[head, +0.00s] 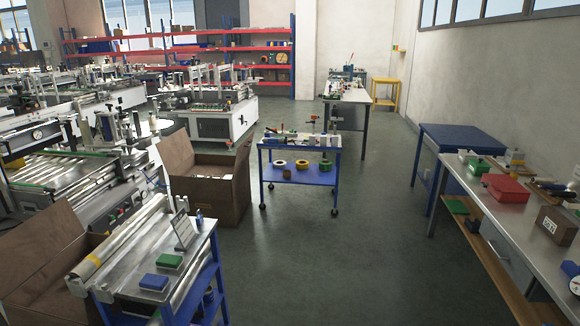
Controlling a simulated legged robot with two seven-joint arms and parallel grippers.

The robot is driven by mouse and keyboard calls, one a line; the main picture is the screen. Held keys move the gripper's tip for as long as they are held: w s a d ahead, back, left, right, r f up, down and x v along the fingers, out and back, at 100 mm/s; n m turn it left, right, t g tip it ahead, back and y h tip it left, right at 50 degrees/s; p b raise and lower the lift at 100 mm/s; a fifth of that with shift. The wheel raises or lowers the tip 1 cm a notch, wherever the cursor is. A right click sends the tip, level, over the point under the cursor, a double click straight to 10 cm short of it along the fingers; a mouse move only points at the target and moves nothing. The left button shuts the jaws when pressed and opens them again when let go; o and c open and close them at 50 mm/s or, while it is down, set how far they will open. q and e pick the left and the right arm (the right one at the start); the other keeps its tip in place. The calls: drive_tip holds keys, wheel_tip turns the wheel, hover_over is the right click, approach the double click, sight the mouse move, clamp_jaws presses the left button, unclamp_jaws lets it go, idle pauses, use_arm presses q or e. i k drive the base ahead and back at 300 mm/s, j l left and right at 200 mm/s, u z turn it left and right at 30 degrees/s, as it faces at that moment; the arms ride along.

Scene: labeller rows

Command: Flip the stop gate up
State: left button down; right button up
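I cannot pick out the stop gate for certain in the head view; it is too small or hidden among the machine parts. Labelling machines stand in rows on the left. The nearest labeller (62,170) has a roller conveyor bed and upright posts, and its front is partly hidden by cardboard boxes. Another labeller (212,118) with a white body stands farther back, near the centre. Neither of my grippers shows in this view.
A blue cart (300,172) with tape rolls stands mid-floor. An open cardboard box (212,188) stands left of it. A steel-topped blue table (190,285) is at front left. A long workbench (515,222) lines the right. The central floor (360,230) is clear.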

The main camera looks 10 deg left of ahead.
sight(96, 176)
drive_tip(key=i+l, duration=0.15)
drive_tip(key=i, duration=1.2)
drive_tip(key=i+l+z, duration=0.1)
drive_tip(key=i, duration=1.2)
drive_tip(key=i+j+u, duration=0.2)
drive_tip(key=i, duration=0.3)
drive_tip(key=i+u, duration=0.2)
drive_tip(key=i, duration=0.3)
drive_tip(key=i+l+u, duration=0.2)
drive_tip(key=i, duration=0.25)
drive_tip(key=i+u, duration=0.25)
drive_tip(key=i, duration=0.25)
drive_tip(key=i+l+u, duration=0.2)
drive_tip(key=i, duration=0.3)
drive_tip(key=i+j+u, duration=0.35)
drive_tip(key=i, duration=0.25)
drive_tip(key=i+u, duration=0.35)
drive_tip(key=i, duration=0.2)
drive_tip(key=i+j, duration=0.15)
drive_tip(key=j, duration=0.25)
drive_tip(key=i+j+u, duration=0.1)
drive_tip(key=j, duration=0.3)
drive_tip(key=i+j+u, duration=0.1)
drive_tip(key=j, duration=0.3)
drive_tip(key=i+j, duration=0.2)
drive_tip(key=j, duration=0.2)
